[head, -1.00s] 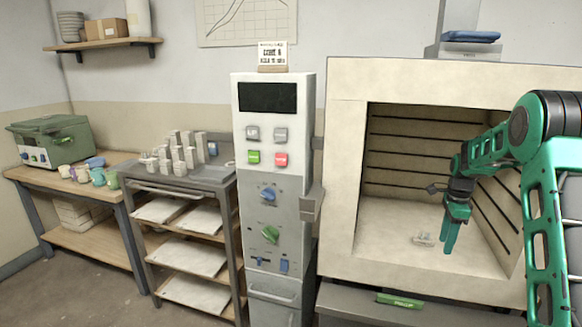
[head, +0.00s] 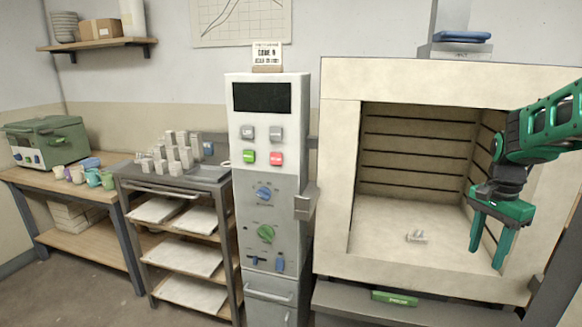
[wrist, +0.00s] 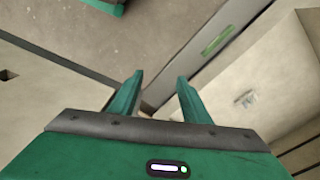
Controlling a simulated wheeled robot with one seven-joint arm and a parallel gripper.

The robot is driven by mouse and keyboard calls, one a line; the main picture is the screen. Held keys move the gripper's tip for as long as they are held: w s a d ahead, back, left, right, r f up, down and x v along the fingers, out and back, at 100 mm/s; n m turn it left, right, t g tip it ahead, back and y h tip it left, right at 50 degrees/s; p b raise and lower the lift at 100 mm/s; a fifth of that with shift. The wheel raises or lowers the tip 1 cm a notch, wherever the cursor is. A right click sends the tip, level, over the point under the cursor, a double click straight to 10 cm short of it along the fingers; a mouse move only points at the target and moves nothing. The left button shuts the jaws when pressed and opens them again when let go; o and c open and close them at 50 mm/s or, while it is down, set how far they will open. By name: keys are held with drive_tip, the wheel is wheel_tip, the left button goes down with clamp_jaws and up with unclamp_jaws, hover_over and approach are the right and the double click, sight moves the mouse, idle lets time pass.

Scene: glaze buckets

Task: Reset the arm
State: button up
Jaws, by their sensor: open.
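My green gripper (head: 487,243) points down in front of the right side of the kiln opening in the head view. Its two fingers are spread apart with nothing between them. In the wrist view the open fingers (wrist: 158,95) point toward the kiln's front edge and the floor. My green arm comes in from the right edge of the head view.
The open kiln (head: 340,180) has a small pale object (head: 416,237) on its floor. A control cabinet (head: 270,190) stands left of it. Further left are a rack (head: 180,180) with several pale pieces on top and a wooden bench (head: 60,187) with cups.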

drive_tip(key=s+a+n, duration=0.3)
drive_tip(key=s+n, duration=0.1)
drive_tip(key=s, duration=0.9)
drive_tip(key=s+a+f+n, duration=0.1)
drive_tip(key=s+a+n, duration=0.2)
drive_tip(key=s, duration=1.1)
drive_tip(key=shift+a+n+y, duration=0.2)
drive_tip(key=shift+n+y, duration=0.2)
drive_tip(key=shift+n, duration=0.3)
drive_tip(key=shift+f, duration=0.1)
drive_tip(key=shift+c, duration=0.6)
